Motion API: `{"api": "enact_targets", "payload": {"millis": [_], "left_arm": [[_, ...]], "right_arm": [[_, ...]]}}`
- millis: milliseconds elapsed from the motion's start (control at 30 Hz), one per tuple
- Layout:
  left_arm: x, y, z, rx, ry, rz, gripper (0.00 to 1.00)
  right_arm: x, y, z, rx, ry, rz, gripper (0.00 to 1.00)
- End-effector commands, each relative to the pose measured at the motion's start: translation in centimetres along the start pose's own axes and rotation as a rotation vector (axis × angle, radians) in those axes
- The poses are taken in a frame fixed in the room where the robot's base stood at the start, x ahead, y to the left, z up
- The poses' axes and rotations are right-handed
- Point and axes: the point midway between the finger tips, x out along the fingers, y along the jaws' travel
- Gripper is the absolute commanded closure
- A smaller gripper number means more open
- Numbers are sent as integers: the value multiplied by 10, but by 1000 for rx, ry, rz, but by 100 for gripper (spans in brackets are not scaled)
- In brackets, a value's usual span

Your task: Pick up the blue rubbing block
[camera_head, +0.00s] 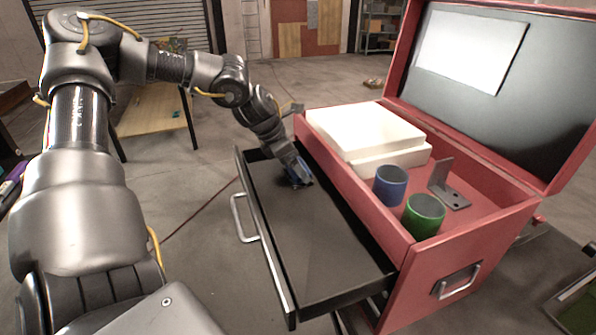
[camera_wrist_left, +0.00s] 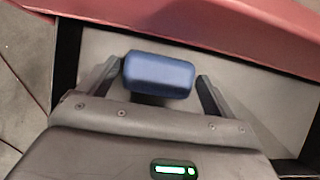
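The blue rubbing block (camera_wrist_left: 160,74) lies in the open black drawer (camera_head: 320,245) of the red toolbox. Only a small part of the block (camera_head: 303,171) shows in the head view, with my left gripper over it. My left gripper (camera_wrist_left: 160,84) is open, with its fingers on either side of the block. The left finger in the wrist view is very close to the block; whether it touches cannot be told. A narrow gap shows at the right finger. My right gripper is not in view.
The red toolbox (camera_head: 405,300) stands right of the drawer, lid raised. Its top holds white trays (camera_head: 365,130), a blue cup (camera_head: 390,186), a green cup (camera_head: 423,215) and a grey bracket (camera_head: 447,190). The drawer's near part is empty. A wooden table (camera_head: 150,112) stands behind.

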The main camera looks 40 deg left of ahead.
Motion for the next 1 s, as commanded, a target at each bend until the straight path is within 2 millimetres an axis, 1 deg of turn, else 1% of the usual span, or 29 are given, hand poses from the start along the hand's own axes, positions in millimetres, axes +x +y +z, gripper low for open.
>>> {"api": "enact_targets", "payload": {"millis": [33,200,267,533,667,767,833,967,1000], "left_arm": [[0,0,0,0,0,0,17],[0,0,0,0,0,0,39],[0,0,0,0,0,0,46],[-1,0,1,1,-1,0,46],[-7,0,5,2,-2,1,46],[-16,0,11,3,-3,2,46],[-27,0,16,3,-4,3,46],[-49,-6,12,3,-7,2,46],[-58,-9,11,4,-8,3,46]], "right_arm": [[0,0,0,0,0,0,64],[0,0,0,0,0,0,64],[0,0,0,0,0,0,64],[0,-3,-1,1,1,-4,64],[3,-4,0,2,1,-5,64],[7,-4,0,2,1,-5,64],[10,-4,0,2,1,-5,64],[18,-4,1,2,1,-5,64],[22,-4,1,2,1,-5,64]]}}
